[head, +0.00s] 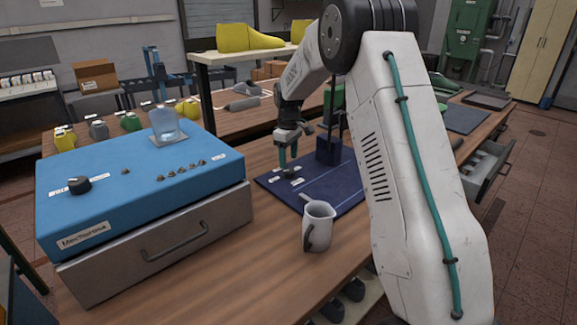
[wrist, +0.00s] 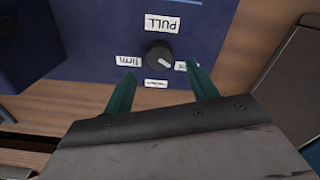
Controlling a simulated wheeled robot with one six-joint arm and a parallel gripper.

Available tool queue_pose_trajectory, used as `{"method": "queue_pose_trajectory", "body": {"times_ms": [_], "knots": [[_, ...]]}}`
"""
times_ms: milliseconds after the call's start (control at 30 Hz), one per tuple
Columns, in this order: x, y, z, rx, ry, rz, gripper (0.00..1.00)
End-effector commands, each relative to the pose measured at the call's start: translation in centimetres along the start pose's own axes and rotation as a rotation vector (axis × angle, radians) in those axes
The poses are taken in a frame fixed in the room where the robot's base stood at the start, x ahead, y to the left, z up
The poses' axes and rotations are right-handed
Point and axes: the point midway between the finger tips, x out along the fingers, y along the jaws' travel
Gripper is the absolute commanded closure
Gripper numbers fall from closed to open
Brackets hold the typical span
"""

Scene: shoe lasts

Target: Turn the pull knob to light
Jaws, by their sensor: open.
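The pull knob (wrist: 160,56) is a dark round knob with a pale pointer line on a dark blue plate (head: 325,195). In the wrist view its line slants toward the lower right. A "PULL" label (wrist: 162,23) reads upside down above it. A "firm" label (wrist: 128,61) is at its left, a small label (wrist: 156,83) below it, and another label (wrist: 181,65) at its right, partly hidden by a finger. My gripper (wrist: 160,74) is open, its teal fingers apart on either side of the knob's near side. In the head view my gripper (head: 288,161) points down over the plate.
A dark blue block (head: 328,150) stands on the plate close to my gripper. A grey mug (head: 318,228) stands in front of the plate. A blue control box (head: 130,190) with a knob and a glass fills the left of the bench.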

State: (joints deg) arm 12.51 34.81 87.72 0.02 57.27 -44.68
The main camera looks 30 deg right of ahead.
Motion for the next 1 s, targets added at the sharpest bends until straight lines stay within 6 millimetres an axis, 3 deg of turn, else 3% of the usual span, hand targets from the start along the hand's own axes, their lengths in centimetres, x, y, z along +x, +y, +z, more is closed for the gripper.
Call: {"method": "queue_pose_trajectory", "body": {"times_ms": [100,300,900,1000], "knots": [[-1.8,0.0,-0.1,-0.001,0.002,0.001,0.42],[-3.1,-0.1,-0.1,-0.001,0.000,0.000,0.42],[-3.1,-0.1,0.0,0.054,-0.005,-0.005,0.42],[-1.3,-1.8,1.7,0.145,-0.055,-0.047,0.42]]}}
